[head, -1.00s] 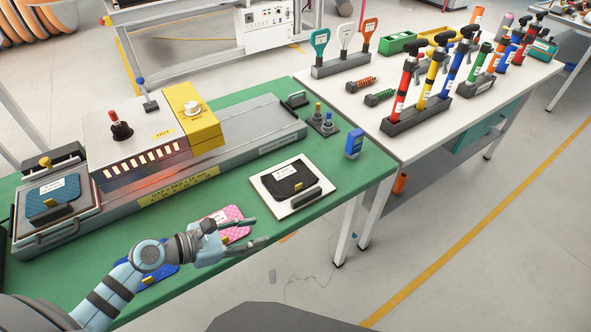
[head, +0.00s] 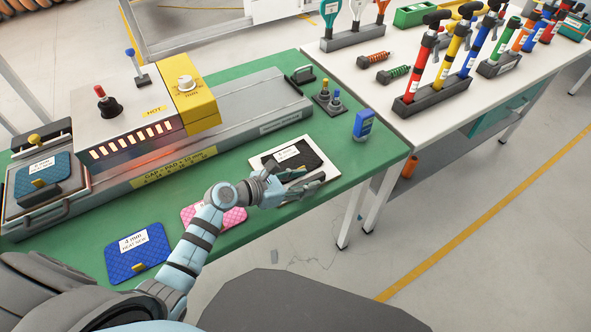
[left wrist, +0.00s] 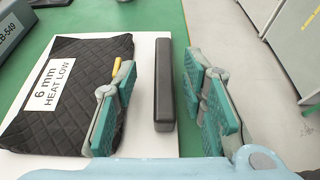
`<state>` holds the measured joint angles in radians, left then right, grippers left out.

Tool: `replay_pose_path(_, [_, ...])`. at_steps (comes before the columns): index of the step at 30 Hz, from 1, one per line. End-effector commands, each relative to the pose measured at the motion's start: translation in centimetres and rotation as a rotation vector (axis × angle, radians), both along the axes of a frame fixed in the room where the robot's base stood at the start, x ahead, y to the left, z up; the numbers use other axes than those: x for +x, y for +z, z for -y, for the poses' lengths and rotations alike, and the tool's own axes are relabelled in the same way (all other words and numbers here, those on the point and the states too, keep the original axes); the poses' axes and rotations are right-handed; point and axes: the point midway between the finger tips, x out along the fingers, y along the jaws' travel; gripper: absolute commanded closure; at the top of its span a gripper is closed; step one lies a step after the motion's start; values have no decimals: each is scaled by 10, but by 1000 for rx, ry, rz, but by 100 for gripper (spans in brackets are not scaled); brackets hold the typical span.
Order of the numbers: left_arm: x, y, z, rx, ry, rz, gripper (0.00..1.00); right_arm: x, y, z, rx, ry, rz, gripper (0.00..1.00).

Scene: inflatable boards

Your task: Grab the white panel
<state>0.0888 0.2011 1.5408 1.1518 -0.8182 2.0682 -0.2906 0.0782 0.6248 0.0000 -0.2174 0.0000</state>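The white panel (head: 257,162) lies flat near the front right edge of the green table. It carries a black quilted pad (left wrist: 75,95) labelled "6 mm HEAT LOW" and a dark bar handle (left wrist: 163,80). My left gripper (head: 311,180) is over the panel's front side and hides part of it in the head view. In the left wrist view the gripper (left wrist: 161,85) is open, with one teal-padded finger on each side of the bar. Gaps show between the bar and both fingers. My right gripper is not in view.
A grey heating press (head: 130,115) with a yellow box stands behind on the green table (head: 215,175). A pink pad (head: 215,218) and a blue pad (head: 138,252) lie under and beside my arm. A blue device (head: 363,124) stands near the table's right corner.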

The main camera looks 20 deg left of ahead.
Motion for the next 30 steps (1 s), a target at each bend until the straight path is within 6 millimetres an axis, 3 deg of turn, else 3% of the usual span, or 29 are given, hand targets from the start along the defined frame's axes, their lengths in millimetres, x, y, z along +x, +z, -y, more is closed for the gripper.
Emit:
replay_pose_path(5, [1,0,1,1,-1,1,62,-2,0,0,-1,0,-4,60])
replay_pose_path(13, [1,0,1,1,-1,1,100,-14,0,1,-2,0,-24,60])
replay_pose_path(25, [0,2,0,3,-1,1,100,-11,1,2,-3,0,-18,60])
replay_pose_path(30, [1,23,0,2,-1,3,100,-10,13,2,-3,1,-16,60])
